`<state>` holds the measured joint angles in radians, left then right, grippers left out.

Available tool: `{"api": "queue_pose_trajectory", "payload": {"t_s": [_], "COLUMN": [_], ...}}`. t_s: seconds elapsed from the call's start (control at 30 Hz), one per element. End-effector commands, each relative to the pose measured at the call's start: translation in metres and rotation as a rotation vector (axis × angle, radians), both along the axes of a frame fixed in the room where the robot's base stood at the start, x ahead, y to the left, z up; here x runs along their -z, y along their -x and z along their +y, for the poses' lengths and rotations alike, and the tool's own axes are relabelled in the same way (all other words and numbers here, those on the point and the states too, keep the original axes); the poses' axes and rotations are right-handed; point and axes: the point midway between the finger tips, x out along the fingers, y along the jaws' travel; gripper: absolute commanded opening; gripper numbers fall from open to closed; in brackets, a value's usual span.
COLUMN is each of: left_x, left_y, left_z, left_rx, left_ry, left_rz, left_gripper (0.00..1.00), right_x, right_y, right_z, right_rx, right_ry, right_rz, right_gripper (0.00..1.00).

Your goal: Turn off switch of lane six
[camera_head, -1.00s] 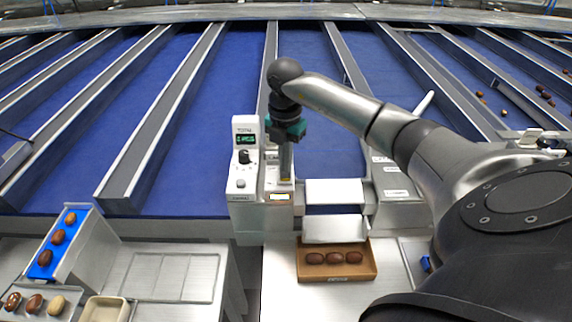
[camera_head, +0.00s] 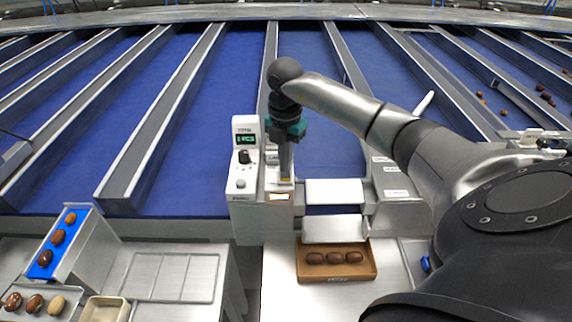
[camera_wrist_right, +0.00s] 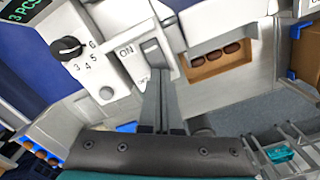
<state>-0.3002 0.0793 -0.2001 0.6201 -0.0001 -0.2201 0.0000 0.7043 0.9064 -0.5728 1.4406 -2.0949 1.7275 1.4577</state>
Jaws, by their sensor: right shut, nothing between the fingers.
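A white control box (camera_head: 242,204) stands at the front of the blue lanes, with a green display (camera_head: 245,139) and a black knob (camera_head: 244,156). Beside it is a switch panel marked ON and OFF, seen in the right wrist view (camera_wrist_right: 127,66). My right gripper (camera_head: 286,179) is shut and empty, pointing down at this panel. In the right wrist view its fingers (camera_wrist_right: 156,82) end at the grey switch (camera_wrist_right: 151,47), between the two labels. The fingers partly hide the switch, and I cannot tell its position or whether they touch. My left gripper is out of view.
A brown box (camera_head: 365,273) with three dates stands below a metal chute (camera_head: 335,229). A blue-lined ramp (camera_head: 72,217) with dates is at the left, near a beige tray (camera_head: 105,309). Metal lane dividers (camera_head: 165,120) rise behind the boxes.

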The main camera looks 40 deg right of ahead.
Motion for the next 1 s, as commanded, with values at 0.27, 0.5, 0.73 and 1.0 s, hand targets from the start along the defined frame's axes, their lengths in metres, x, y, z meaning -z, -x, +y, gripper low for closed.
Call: {"api": "queue_pose_trajectory", "payload": {"t_s": [0.27,0.5,0.73,1.0], "left_x": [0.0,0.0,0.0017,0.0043], "left_y": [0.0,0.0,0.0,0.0], "left_z": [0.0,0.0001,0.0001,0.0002], "left_rx": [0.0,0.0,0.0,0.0], "left_ry": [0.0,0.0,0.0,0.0], "left_rz": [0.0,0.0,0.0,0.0], "left_gripper": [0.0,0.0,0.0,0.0], "right_x": [0.0,0.0001,0.0025,0.0068], "right_y": [0.0,0.0,0.0,0.0001], "right_z": [0.0,0.0,0.0,0.0], "right_rx": [0.0,0.0,0.0,0.0], "right_ry": [0.0,0.0,0.0,0.0], "right_rz": [0.0,0.0,0.0,0.0], "right_gripper": [0.0,0.0,0.0,0.0]}}
